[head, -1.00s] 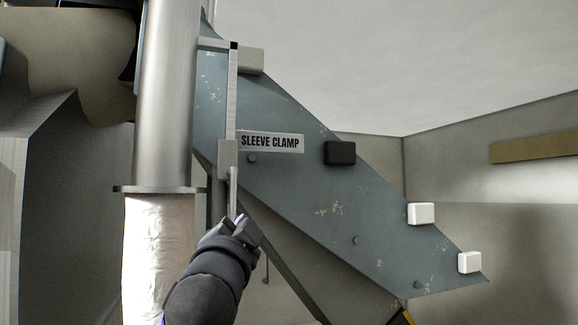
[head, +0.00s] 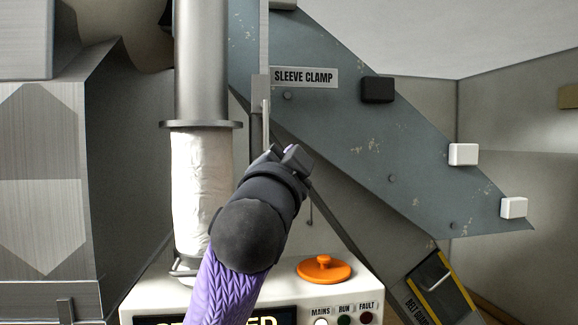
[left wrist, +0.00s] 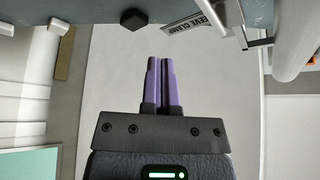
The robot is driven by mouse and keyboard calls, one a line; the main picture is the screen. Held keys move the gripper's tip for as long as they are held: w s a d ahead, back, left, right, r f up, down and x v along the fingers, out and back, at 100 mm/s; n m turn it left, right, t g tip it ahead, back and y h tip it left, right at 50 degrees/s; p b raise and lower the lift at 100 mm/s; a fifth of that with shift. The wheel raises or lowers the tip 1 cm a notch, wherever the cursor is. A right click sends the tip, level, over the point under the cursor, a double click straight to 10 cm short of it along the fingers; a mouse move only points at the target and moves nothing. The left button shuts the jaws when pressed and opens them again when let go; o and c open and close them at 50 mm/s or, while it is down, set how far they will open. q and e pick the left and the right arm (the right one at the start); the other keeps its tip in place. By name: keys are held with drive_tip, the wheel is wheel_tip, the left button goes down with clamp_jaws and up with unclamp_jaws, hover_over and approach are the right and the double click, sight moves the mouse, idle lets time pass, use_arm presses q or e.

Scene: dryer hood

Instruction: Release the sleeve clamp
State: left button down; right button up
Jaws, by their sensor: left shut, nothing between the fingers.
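The sleeve clamp label (head: 304,77) is on the blue-grey slanted plate. Left of it is the clamp's vertical metal lever (head: 265,120), with a grey block on it; it hangs beside the metal duct. My left gripper (head: 285,154) is just below and right of the lever's lower end; whether they touch cannot be told. In the left wrist view its purple fingers (left wrist: 162,78) are together with nothing between them. The label (left wrist: 187,27) and the clamp bar (left wrist: 238,25) show beyond them, upper right. My right gripper is not in view.
The metal duct (head: 201,60) ends in a flange above a white fabric sleeve (head: 200,190). A black block (head: 377,90) and two white blocks sit on the plate. Below is a panel with an orange knob (head: 324,269) and lamps. A yellow-edged belt guard (head: 440,283) stands lower right.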

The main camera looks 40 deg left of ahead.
use_arm(q)
drive_tip(key=shift+s+d+b, duration=0.2)
drive_tip(key=shift+s, duration=0.95)
drive_tip(key=shift+s+d+b, duration=0.15)
drive_tip(key=shift+s, duration=0.95)
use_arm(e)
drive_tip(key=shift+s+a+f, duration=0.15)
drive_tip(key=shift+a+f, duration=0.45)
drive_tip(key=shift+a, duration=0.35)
